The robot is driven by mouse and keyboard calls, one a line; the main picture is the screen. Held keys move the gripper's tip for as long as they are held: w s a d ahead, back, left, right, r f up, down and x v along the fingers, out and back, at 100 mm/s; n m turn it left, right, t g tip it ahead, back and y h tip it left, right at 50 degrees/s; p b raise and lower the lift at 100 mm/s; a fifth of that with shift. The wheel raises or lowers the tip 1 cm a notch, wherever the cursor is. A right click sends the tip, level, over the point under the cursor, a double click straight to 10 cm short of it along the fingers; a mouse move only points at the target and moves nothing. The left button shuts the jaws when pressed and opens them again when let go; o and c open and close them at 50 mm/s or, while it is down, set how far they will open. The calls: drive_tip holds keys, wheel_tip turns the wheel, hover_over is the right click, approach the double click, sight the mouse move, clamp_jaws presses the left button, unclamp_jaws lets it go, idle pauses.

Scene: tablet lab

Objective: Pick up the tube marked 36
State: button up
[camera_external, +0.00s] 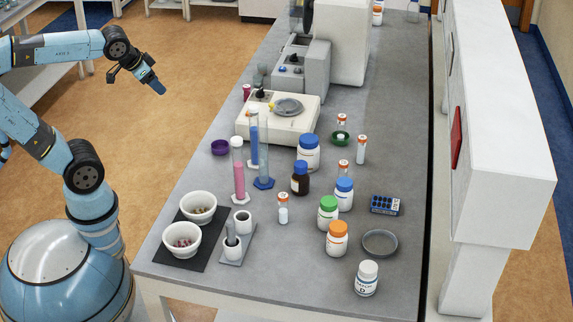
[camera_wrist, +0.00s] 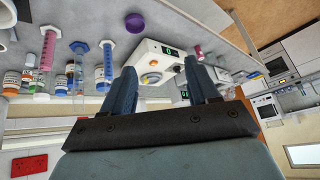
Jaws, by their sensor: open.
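Several small tubes with white and orange tops stand upright on the grey bench: one at front centre (camera_external: 283,213), one at the right (camera_external: 361,153), one behind the blue-capped jar (camera_external: 343,168) and one by a green ring (camera_external: 342,122). I cannot read a number on any of them, so I cannot tell which is 36. My gripper (camera_external: 155,88) is raised over the floor left of the bench, well apart from the tubes. In the wrist view its two dark fingers (camera_wrist: 164,80) are spread with nothing between them.
A pink cylinder (camera_external: 238,180) and blue cylinders (camera_external: 263,160) stand tall on the near side. The bench's right strip is mostly clear.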

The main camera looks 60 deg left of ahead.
drive_tip(key=w+d+r+m+t+y, duration=0.1)
drive_tip(key=w+r, duration=0.1)
drive_tip(key=w, duration=0.6)
drive_tip(key=w+d+r+m+t, duration=0.1)
drive_tip(key=w+d+r, duration=0.1)
drive_tip(key=w, duration=0.7)
drive_tip(key=m+h, duration=0.8)
drive_tip(key=h, duration=0.4)
hover_over(364, 137)
drive_tip(key=s+a, duration=0.1)
wheel_tip(364, 137, down, 18)
drive_tip(key=shift+f+h, duration=0.3)
drive_tip(key=shift+f, duration=2.3)
wheel_tip(364, 137, down, 3)
drive_tip(key=shift+d+r, duration=0.1)
drive_tip(key=shift+r, duration=0.1)
drive_tip(key=shift+x, duration=1.15)
drive_tip(key=shift+w+d, duration=0.2)
drive_tip(key=shift+w, duration=0.05)
drive_tip(key=shift+c, duration=0.2)
